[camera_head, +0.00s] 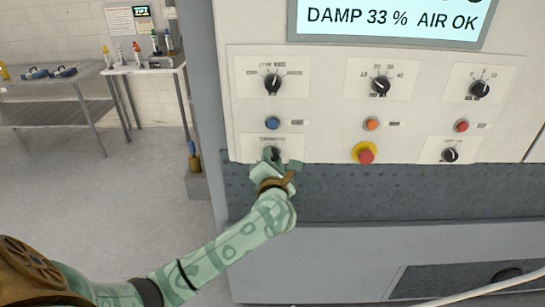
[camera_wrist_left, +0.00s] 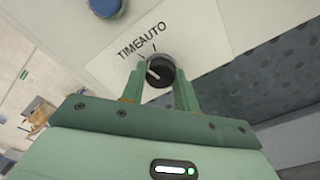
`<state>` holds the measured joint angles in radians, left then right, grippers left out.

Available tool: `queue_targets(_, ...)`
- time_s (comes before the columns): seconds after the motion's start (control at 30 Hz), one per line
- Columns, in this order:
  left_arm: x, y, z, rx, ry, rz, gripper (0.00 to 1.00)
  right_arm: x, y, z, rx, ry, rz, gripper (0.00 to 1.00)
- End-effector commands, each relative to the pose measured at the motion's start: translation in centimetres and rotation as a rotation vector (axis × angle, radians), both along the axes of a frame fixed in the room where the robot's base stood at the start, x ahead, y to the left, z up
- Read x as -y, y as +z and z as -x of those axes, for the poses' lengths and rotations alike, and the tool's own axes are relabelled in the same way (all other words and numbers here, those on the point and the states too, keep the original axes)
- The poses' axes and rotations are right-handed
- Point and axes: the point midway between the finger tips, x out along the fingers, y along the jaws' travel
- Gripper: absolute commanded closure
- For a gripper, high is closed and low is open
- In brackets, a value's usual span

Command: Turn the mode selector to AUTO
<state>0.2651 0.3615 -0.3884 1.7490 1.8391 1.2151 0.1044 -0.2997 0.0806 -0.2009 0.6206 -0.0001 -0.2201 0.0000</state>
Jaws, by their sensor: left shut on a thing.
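The mode selector is a small black knob (camera_wrist_left: 160,71) on a white label plate with the words TIME and AUTO, seen in the left wrist view. In the head view its plate (camera_head: 291,150) is at the panel's lower left, and the knob is mostly hidden by my gripper. My left gripper (camera_wrist_left: 158,88) is shut on the knob, with one green finger on each side. It also shows in the head view (camera_head: 273,158). The knob's white pointer line aims to the left, nearer TIME than AUTO. My right gripper is in neither view.
Above the selector is a blue button (camera_head: 272,123), also near the top of the wrist view (camera_wrist_left: 106,8). To its right are a red emergency button (camera_head: 366,154) on a yellow ring and several black knobs. The display (camera_head: 391,19) reads DAMP 33 % AIR OK.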

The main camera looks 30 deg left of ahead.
Motion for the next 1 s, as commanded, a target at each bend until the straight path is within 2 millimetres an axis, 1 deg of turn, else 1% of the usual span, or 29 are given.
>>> queue_targets(0.03, 0.1, 0.4, 0.0, -0.016, -0.001, -0.022, 0.92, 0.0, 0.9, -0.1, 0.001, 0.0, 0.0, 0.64)
queue_targets(0.5, 0.1, 0.5, 0.0, -0.207, -0.001, -0.33, 0.92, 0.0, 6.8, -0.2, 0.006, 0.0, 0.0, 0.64)
queue_targets(0.7, 0.1, 0.3, 0.0, -0.274, -0.002, -0.441, 0.92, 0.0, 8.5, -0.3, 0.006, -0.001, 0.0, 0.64)
queue_targets(1.0, 0.1, 0.0, 0.0, -0.328, -0.003, -0.532, 0.92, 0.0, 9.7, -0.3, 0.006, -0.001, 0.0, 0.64)
